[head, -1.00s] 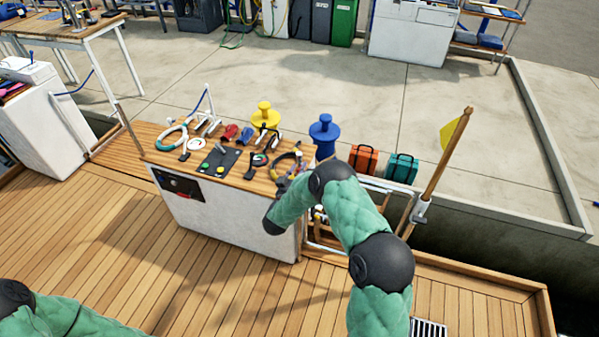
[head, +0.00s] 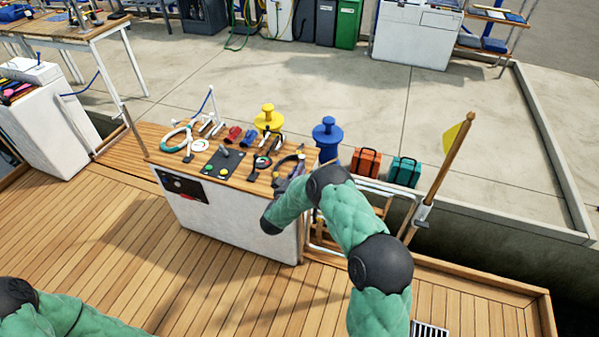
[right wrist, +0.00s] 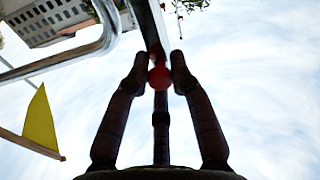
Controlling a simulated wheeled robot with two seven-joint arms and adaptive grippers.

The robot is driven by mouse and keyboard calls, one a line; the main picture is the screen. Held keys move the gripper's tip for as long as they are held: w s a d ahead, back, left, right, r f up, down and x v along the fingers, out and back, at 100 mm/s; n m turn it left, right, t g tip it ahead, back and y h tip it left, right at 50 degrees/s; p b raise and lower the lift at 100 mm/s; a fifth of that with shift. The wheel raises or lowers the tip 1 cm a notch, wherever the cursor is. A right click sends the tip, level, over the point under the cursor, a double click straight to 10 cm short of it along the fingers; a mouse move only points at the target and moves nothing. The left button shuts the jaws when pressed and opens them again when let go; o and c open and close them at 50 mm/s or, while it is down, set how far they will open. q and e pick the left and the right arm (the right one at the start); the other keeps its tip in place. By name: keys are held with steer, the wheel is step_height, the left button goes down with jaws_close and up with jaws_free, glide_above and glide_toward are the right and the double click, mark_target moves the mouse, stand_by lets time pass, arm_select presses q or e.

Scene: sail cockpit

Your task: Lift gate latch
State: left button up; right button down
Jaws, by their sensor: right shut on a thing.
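In the right wrist view my right gripper (right wrist: 158,72) is shut on a red ball knob (right wrist: 159,78), one dark finger on each side. The knob sits by a shiny metal bar (right wrist: 147,22), seen from below against the sky. I take it for the latch's knob. In the head view the gate (head: 376,184) is a light metal frame between the wooden-topped console and the flag post. My right arm covers much of it and hides the latch there. Of my left arm only a green link shows at the lower left; its gripper is out of view.
The console's wooden top (head: 158,135) holds several ropes, handles and a dark panel. A blue bollard (head: 327,138), an orange case (head: 365,162) and a teal case (head: 404,172) stand behind the gate. The yellow flag (head: 453,138) leans at right. The deck (head: 120,240) in front is clear.

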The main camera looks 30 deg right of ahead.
steer(key=shift+s+a+f+y, duration=0.15)
steer(key=shift+a+f+y, duration=0.15)
steer(key=shift+f, duration=0.35)
steer(key=c, duration=1.1)
jaws_free()
steer(key=shift+c, duration=0.2)
steer(key=shift+r, duration=0.1)
steer(key=shift+d+r, duration=0.1)
steer(key=shift+r, duration=0.1)
steer(key=v, duration=1.1)
steer(key=shift+s+a, duration=0.15)
steer(key=shift+a, duration=0.25)
steer(key=shift+f, duration=0.2)
